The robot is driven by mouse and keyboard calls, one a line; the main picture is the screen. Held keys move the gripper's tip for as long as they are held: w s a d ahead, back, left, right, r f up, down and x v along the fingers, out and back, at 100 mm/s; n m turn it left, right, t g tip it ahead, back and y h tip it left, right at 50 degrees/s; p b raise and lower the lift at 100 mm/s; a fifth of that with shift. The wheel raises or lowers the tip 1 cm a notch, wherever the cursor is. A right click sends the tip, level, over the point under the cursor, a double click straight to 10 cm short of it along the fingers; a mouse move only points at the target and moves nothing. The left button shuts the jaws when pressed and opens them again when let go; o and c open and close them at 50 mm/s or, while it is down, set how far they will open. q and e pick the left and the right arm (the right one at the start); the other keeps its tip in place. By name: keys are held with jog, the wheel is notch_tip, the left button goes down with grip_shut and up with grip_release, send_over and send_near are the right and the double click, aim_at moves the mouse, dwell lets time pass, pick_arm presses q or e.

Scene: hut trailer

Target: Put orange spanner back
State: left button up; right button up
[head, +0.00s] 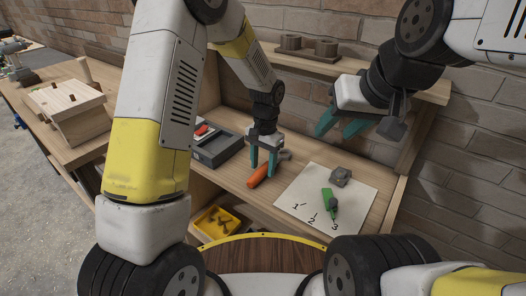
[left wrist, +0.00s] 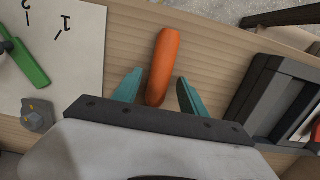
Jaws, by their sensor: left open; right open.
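The orange spanner (head: 257,177) lies on the wooden shelf; only its thick orange handle shows clearly. In the left wrist view the orange handle (left wrist: 164,62) points away from me, its near end between the fingertips. My left gripper (head: 264,160) is open above and around its near end, with teal fingers on both sides; it also shows in the left wrist view (left wrist: 158,92). I cannot tell whether the fingers touch it. My right gripper (head: 341,124) is open and empty, raised above the right part of the shelf. A grey tray (head: 222,152) with slots stands left of the spanner.
A yellow bin (head: 213,225) sits below. A wooden block stand (head: 66,108) is at left. An upper shelf (head: 345,66) runs behind.

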aim_at(265, 166)
pick_arm(q)
notch_tip(265, 166, up, 12)
jog(key=s+a+r+n+t+h, duration=0.1)
jog(key=s+a+r, duration=0.25)
jog(key=r, duration=0.25)
jog(key=s+a+r+n+t+h, duration=0.1)
jog(key=s+a+r+n+t, duration=0.15)
jog(key=a+r, duration=0.25)
jog(key=s+a+r+n+t, duration=0.1)
jog(key=s+a, duration=0.1)
jog(key=s, duration=0.4)
jog(key=s+a+r+n+t, duration=0.2)
jog(key=s+a, duration=0.1)
jog(key=s, duration=0.4)
jog(key=shift+s+a+h, duration=0.3)
jog(key=shift+a, duration=0.05)
jog(key=shift+r, duration=0.1)
